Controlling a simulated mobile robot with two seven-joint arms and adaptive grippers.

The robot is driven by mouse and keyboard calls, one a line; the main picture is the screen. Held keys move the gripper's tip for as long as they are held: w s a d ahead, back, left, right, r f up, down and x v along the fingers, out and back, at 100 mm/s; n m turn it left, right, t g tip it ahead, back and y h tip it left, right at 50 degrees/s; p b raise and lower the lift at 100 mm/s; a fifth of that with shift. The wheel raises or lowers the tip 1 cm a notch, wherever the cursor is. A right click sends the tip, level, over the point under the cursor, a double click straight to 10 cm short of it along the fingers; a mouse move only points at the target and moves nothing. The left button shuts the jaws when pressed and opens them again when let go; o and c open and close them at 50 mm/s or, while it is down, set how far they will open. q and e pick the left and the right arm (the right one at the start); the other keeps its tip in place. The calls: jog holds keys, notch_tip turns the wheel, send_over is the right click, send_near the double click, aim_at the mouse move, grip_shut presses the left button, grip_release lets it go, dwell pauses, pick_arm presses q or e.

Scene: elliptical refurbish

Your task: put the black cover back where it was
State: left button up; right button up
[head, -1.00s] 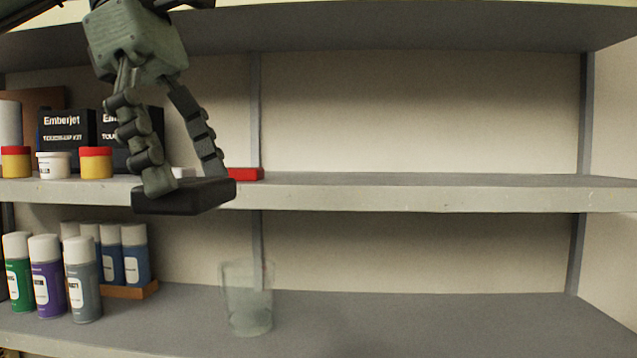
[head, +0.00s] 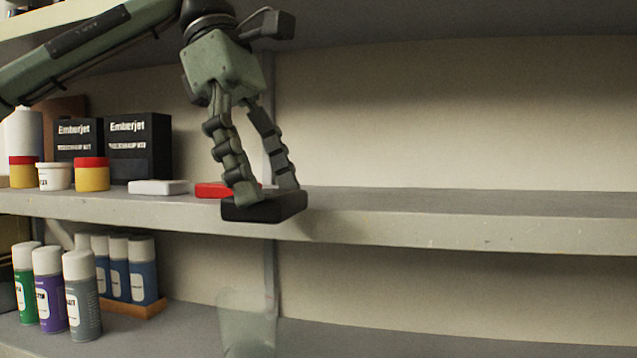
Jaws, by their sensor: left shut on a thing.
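The black cover (head: 264,207) is a flat dark block in the head view, near the front edge of the middle shelf. My left gripper (head: 267,192) points down and is shut on the black cover, with a finger at each side of it. A red cover (head: 213,190) lies on the shelf just left of and behind it, partly hidden by my finger. A white cover (head: 158,187) lies further left on the same shelf. Whether the black cover touches the shelf, I cannot tell. My right gripper is not in view.
Black Emberjet boxes (head: 138,148) and yellow jars with red lids (head: 92,174) stand at the left of the middle shelf (head: 450,215). Its right side is clear. Below are several spray cans (head: 82,296) and a clear glass (head: 247,322).

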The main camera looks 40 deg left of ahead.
pick_arm(q)
jog(key=w+a, duration=0.1)
jog(key=w, duration=0.2)
jog(key=w+a+p, duration=0.1)
jog(key=w+a, duration=0.1)
jog(key=w, duration=0.1)
jog(key=w+a+p, duration=0.1)
jog(key=w+a, duration=0.1)
jog(key=w, duration=0.1)
jog(key=shift+w+a, duration=0.25)
jog(key=shift+w, duration=0.1)
jog(key=w, duration=0.1)
jog(key=w+a+p, duration=0.1)
jog(key=w+a, duration=0.1)
jog(key=w, duration=0.1)
jog(key=shift+s+f, duration=0.1)
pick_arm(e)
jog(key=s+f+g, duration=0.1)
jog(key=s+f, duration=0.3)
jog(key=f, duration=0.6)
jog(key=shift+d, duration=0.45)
pick_arm(q)
jog(key=o, duration=1.5)
jog(key=shift+f, duration=0.1)
jog(key=shift+c, duration=0.2)
